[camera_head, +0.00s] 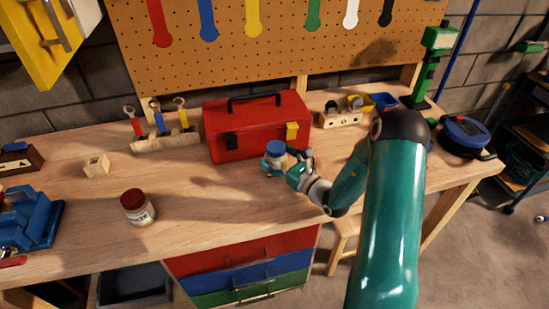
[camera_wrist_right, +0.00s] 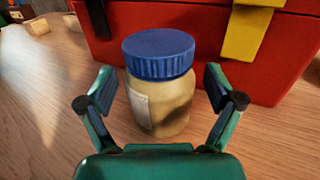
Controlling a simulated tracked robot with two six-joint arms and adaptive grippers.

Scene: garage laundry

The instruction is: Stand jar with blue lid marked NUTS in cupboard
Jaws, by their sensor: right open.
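The jar with the blue lid stands upright on the workbench, in front of the red toolbox; it shows in the head view (camera_head: 275,150) and, large, in the wrist view (camera_wrist_right: 160,90). Its pale label faces left in the wrist view; I cannot read its writing. My right gripper (camera_wrist_right: 168,100) is open, with one finger on each side of the jar and visible gaps between. In the head view my right gripper (camera_head: 285,167) reaches the jar from the right. A yellow door (camera_head: 40,45) at the top left may belong to the cupboard. My left gripper is not in view.
The red toolbox (camera_head: 235,145) is close behind the jar. A tool rack (camera_head: 165,143), a small wooden block (camera_head: 97,165) and a blue vise (camera_head: 30,218) also stand there. The bench between the jars is clear.

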